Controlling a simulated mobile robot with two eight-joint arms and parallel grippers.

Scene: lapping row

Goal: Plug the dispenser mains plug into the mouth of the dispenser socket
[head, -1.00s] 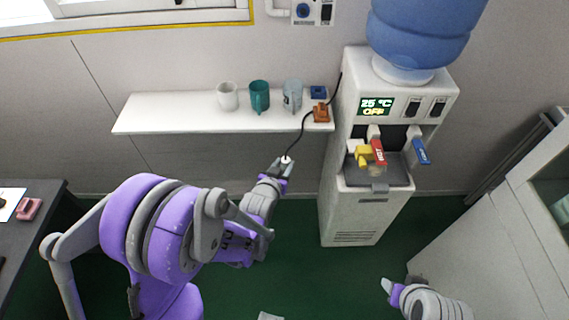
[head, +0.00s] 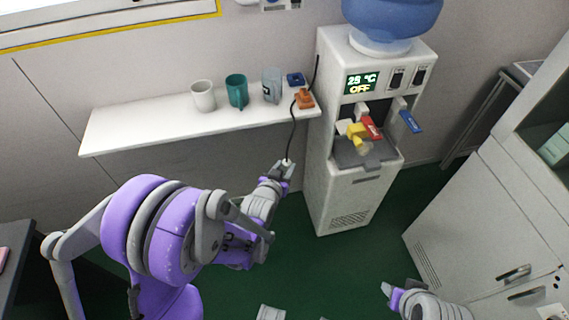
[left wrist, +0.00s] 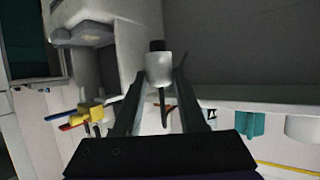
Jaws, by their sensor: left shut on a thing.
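My left gripper (head: 281,172) is shut on the dispenser mains plug (head: 287,162), a small white body. It holds the plug in the air, in front of and below the shelf and left of the dispenser. In the left wrist view the plug (left wrist: 158,68) sits between the fingertips with a dark end facing away. A thin black cord (head: 292,130) runs up from it past the shelf's right end to the dispenser (head: 325,150). A white wall fitting (head: 281,4) is cut by the top edge; I cannot tell whether it is the dispenser socket. My right gripper (head: 390,290) is low at right, its jaw state unclear.
A grey cabinet (head: 480,220) stands at right. The green floor between is mostly clear.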

